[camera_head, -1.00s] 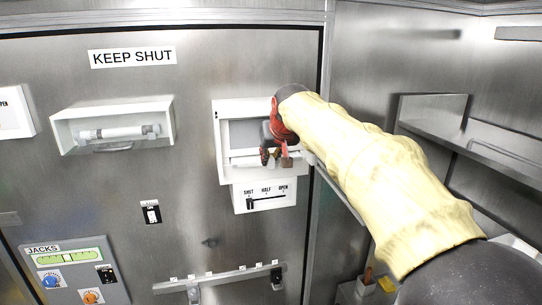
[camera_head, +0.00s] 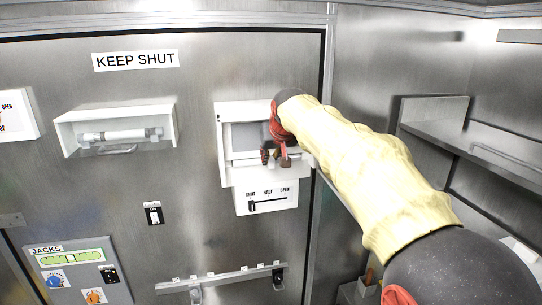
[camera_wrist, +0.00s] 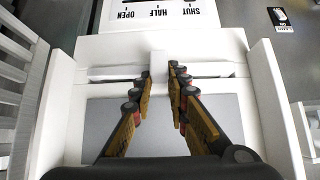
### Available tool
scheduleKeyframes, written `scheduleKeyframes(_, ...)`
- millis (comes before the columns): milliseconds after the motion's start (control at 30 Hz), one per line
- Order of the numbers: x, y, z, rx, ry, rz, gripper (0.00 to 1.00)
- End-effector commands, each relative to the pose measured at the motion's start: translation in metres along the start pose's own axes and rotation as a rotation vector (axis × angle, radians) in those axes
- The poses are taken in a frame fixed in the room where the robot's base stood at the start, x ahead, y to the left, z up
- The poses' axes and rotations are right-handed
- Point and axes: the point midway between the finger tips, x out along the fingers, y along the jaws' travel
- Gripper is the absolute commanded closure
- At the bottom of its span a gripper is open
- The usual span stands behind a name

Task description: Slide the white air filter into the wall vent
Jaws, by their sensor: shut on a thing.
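The wall vent (camera_head: 222,150) is a white open housing on the metal wall, with a grey panel inside. It also shows in the wrist view (camera_wrist: 262,100), upside down. My gripper (camera_head: 275,157) is in front of the vent opening. In the wrist view, my gripper's fingertips (camera_wrist: 160,72) are close together on a narrow white part. That part seems to belong to the white air filter (camera_wrist: 110,72), which shows as a white bar across the housing. The fingers hide the grip point, and I cannot tell how deep the filter sits.
A slider plate (camera_head: 266,196) marked SHUT, HALF, OPEN is below the vent, with its black knob at SHUT. A white wall box (camera_head: 66,130) with a tube is to the left. A metal shelf (camera_head: 440,125) is on the right wall. A rail (camera_head: 222,279) runs below.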

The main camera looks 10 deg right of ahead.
Motion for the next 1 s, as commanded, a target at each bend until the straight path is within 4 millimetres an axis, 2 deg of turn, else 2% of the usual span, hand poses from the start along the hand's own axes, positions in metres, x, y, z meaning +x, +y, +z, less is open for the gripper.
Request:
scheduleKeyframes(133,0.002,0.0,-0.003,0.0,0.001,0.0,1.0)
scheduleKeyframes(167,0.002,0.0,-0.003,0.0,0.002,0.0,0.83)
scheduleKeyframes(500,0.002,0.0,-0.003,0.0,0.001,0.0,0.63)
scheduleKeyframes(833,0.001,0.0,-0.002,0.0,0.0,0.0,0.63)
scheduleKeyframes(1000,-0.015,0.0,-0.003,0.0,0.002,0.0,0.63)
